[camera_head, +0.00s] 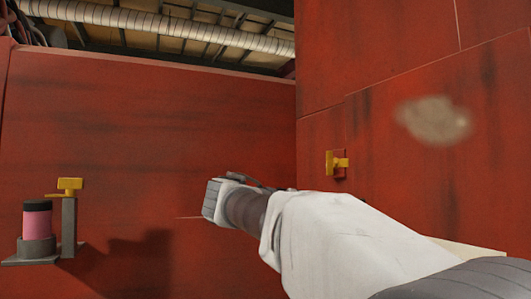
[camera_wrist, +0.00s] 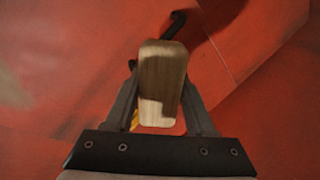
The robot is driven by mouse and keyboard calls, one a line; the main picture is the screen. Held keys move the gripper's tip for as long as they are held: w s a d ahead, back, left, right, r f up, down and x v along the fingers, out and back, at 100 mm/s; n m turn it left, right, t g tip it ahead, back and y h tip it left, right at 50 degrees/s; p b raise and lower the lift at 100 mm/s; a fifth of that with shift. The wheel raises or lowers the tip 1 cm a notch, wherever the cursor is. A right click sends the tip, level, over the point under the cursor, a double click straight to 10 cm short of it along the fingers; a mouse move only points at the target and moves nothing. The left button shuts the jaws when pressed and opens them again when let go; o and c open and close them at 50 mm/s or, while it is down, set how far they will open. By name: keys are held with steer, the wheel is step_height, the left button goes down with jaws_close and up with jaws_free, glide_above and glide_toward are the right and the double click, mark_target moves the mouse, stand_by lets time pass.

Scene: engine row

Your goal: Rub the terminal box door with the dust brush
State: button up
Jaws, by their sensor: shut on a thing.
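My gripper (camera_wrist: 161,84) is shut on the dust brush, whose pale wooden block (camera_wrist: 163,72) shows between the two fingers in the wrist view. Its bristles cannot be made out. In the head view my gripper (camera_head: 226,196) is seen from behind, near the middle, and the brush is hidden there. The red panel at the right, seemingly the terminal box door (camera_head: 400,175), bears a beige dust patch (camera_head: 434,120). My gripper is left of this patch and apart from it.
A yellow latch (camera_head: 337,163) sits on the right-hand red surface. At the left, a small shelf (camera_head: 30,262) holds a pink, dark-capped cylinder (camera_head: 37,220) beside a grey post with a yellow top (camera_head: 69,184). A dark hooked thing (camera_wrist: 176,22) shows beyond the brush.

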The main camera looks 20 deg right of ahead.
mark_target(394, 131)
steer(key=s+r+m+g+h+p, duration=0.15)
steer(key=s+r, duration=0.25)
steer(key=r, duration=0.4)
steer(key=s+r+m+g+h+p, duration=0.1)
steer(key=s+r+g+h, duration=0.1)
steer(key=s+r, duration=0.5)
steer(key=shift+w+d+r, duration=0.3)
steer(key=shift+w+d, duration=0.1)
steer(key=shift+d, duration=0.65)
steer(key=shift+w+d+r, duration=0.3)
steer(key=shift+w+d, duration=0.15)
steer(key=shift+d, duration=0.65)
steer(key=shift+w+d+r, duration=0.3)
steer(key=shift+w+d, duration=0.1)
steer(key=shift+d, duration=0.65)
steer(key=shift+w+d, duration=0.1)
steer(key=shift+d, duration=0.85)
